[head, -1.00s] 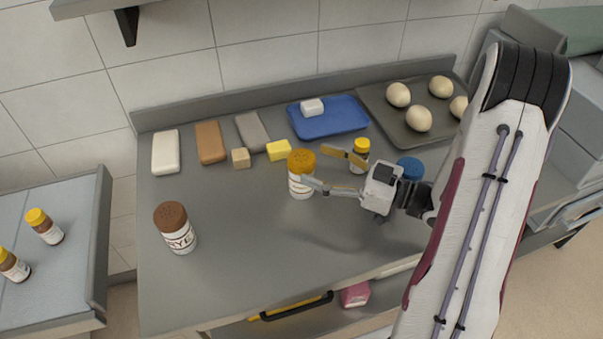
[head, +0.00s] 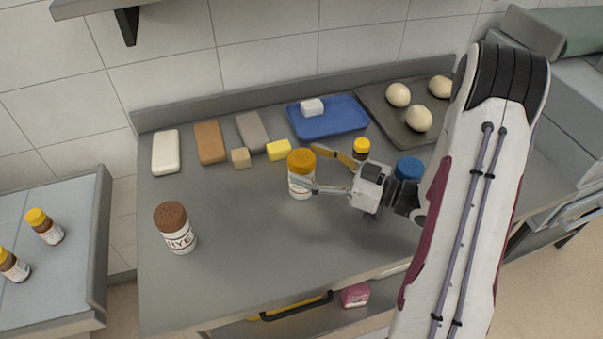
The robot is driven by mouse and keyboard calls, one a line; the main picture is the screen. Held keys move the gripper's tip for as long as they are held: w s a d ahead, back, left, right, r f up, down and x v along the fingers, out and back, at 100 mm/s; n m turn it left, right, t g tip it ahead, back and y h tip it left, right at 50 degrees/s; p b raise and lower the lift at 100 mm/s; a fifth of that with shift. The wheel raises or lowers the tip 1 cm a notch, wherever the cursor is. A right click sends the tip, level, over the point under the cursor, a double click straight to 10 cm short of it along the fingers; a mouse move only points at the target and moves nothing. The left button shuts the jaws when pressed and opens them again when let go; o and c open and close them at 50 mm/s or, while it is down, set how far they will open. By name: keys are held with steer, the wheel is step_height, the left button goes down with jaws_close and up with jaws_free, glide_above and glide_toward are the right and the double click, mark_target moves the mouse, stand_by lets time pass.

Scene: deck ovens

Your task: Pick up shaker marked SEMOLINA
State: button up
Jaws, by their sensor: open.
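A white shaker with a yellow-orange perforated lid (head: 301,161) stands upright near the middle of the steel bench; its label is mostly hidden and I cannot read it. My gripper (head: 316,168) is open, coming from the right, with one finger at the shaker's far right side and the other across its near front. I cannot tell whether the fingers touch it. A shaker with a brown lid (head: 176,229), its label reading RYE, stands at the front left. A blue-lidded shaker (head: 409,169) stands behind my gripper's wrist, its label hidden.
A small yellow-capped bottle (head: 361,150) stands close behind my gripper. A blue tray (head: 350,124) with a white block and a dark tray (head: 390,130) of dough balls lie at the back. Blocks (head: 211,142) line the back left. The front middle of the bench is clear.

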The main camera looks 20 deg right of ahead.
steer(key=shift+x, duration=1.3)
steer(key=c, duration=1.5)
steer(key=shift+r, duration=0.2)
steer(key=shift+r, duration=4.8)
